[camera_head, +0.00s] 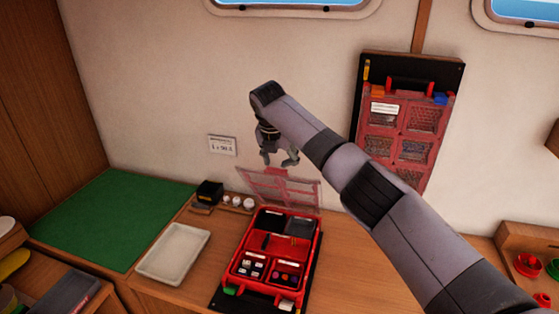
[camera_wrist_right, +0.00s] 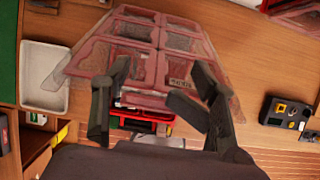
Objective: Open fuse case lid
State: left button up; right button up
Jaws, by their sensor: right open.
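The red fuse case (camera_head: 275,250) lies on the wooden counter, with small fuses in its compartments. Its see-through reddish lid (camera_head: 280,187) stands raised at the back edge, so the inside shows. My right gripper (camera_head: 279,160) is open and empty just above the lid's upper edge; I cannot tell whether it touches. In the right wrist view the lid (camera_wrist_right: 140,45) spreads beyond the open fingers (camera_wrist_right: 158,105), and a red part of the case (camera_wrist_right: 145,120) shows between them. My left gripper is not in view.
A second red case (camera_head: 400,125) hangs on a black board on the wall. A white tray (camera_head: 172,254), a green mat (camera_head: 115,218) and a small black box with white round items (camera_head: 208,192) lie left of the case. Red cups (camera_head: 528,265) stand at the far right.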

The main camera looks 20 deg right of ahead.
jog(key=shift+o, duration=0.7)
jog(key=shift+a+r, duration=0.1)
jog(key=shift+o, duration=1)
jog(key=shift+r, duration=0.1)
jog(key=shift+s+r, duration=0.1)
jog(key=shift+r, duration=0.1)
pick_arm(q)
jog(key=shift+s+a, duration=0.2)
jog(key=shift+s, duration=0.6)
pick_arm(e)
jog(key=v, duration=1.1)
jog(key=shift+s+r, duration=0.15)
jog(key=shift+r, duration=0.05)
jog(key=shift+a+f, duration=0.1)
jog(key=shift+f, duration=0.05)
